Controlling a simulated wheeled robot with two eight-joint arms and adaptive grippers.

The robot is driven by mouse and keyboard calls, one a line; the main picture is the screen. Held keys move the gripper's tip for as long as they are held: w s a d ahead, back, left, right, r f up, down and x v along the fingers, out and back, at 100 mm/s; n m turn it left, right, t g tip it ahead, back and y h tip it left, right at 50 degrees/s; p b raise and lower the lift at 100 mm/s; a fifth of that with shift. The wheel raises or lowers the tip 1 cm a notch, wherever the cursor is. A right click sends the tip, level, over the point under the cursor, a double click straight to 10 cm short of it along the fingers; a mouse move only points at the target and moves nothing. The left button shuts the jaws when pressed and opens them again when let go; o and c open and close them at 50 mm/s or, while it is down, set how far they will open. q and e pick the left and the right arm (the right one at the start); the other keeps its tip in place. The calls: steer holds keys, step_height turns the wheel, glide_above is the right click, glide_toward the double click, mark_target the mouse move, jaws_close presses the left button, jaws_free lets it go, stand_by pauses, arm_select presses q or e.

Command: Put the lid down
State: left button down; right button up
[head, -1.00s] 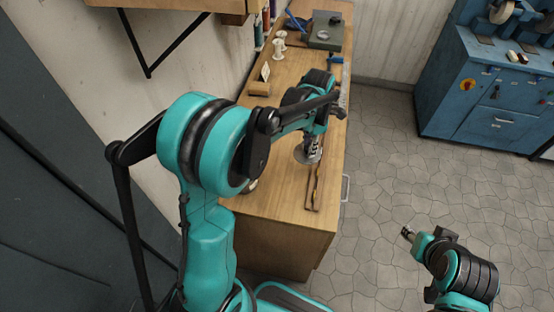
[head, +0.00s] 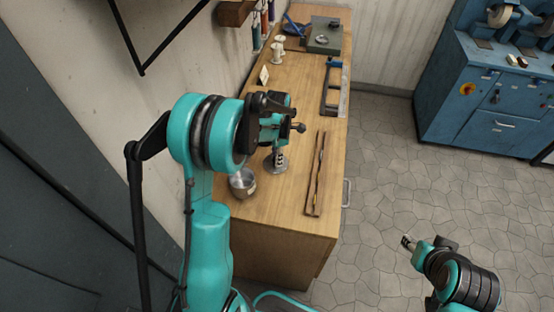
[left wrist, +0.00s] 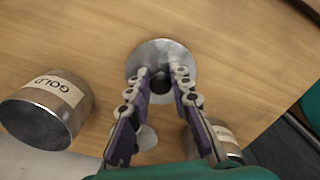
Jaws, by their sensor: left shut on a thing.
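My left gripper (head: 277,152) points down over the workbench, shut on the dark knob of a round metal lid (head: 276,166). In the left wrist view the lid (left wrist: 166,53) shows as a grey disc beyond the fingertips (left wrist: 162,80). The lid is low over the wood; I cannot tell whether it touches. A metal tin (head: 243,184) stands just left of it in the head view. In the left wrist view a tin labelled GOLD (left wrist: 48,108) is at left and another labelled tin (left wrist: 228,140) is partly hidden at right. My right gripper (head: 407,242) is over the floor, its jaws unclear.
The workbench (head: 262,212) has a narrow wooden tray (head: 315,185) right of the lid and a blue-handled tool (head: 331,90) farther back. White spools (head: 278,50) and a small card (head: 264,76) stand near the wall. A blue machine cabinet (head: 487,105) stands right, across open floor.

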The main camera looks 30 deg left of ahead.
arm_select(q)
steer(key=shift+f, duration=0.25)
steer(key=c, duration=1.4)
jaws_free()
steer(key=shift+o, duration=0.2)
steer(key=shift+r, duration=0.45)
steer(key=s+d+r+m+t+p, duration=0.1)
steer(key=s+d+r+m, duration=0.15)
steer(key=r, duration=0.55)
steer(key=s+d+r+m+p, duration=0.1)
steer(key=s+r+m+p, duration=0.15)
steer(key=r, duration=0.55)
steer(key=s+d+m+t, duration=0.3)
steer(key=s+m, duration=0.4)
steer(key=m, duration=0.4)
steer(key=s+d+r+m+t, duration=0.1)
steer(key=s+d+m+t, duration=0.2)
steer(key=s+m, duration=0.4)
steer(key=m, duration=0.4)
steer(key=shift+s+d+r+b, duration=0.2)
steer(key=shift+s+d+b, duration=0.05)
steer(key=shift+d+b, duration=0.1)
